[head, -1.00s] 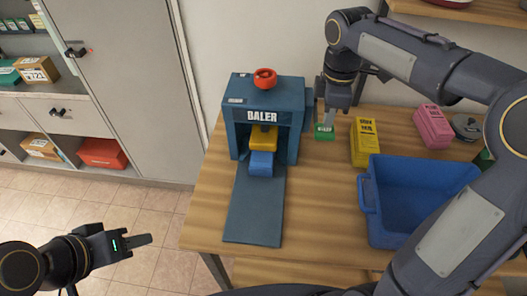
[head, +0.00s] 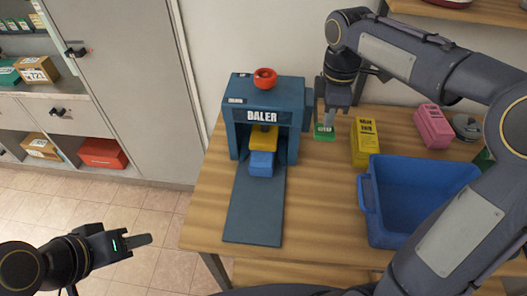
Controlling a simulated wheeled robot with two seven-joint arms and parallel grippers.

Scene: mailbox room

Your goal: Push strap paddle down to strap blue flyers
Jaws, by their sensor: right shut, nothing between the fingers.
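The dark blue baler (head: 238,118) stands on the wooden table, with a red knob (head: 265,78) on top. A yellow block (head: 262,138) shows in its opening. The blue flyers (head: 261,163) sit just below and in front of the block, at the top of the baler's grey-blue ramp (head: 254,212). A green labelled piece, probably the strap paddle (head: 324,132), is right of the baler. My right gripper (head: 327,122) is shut and empty, pointing down right at the green piece; contact is unclear. My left gripper (head: 142,240) is over the floor, left of the table, seen side-on.
Right of the green piece are a yellow labelled bundle (head: 364,142), a pink bundle (head: 433,126) and a grey round object (head: 466,127). A blue bin (head: 370,212) stands at the front right, partly behind my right arm. A cabinet (head: 130,80) is at left.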

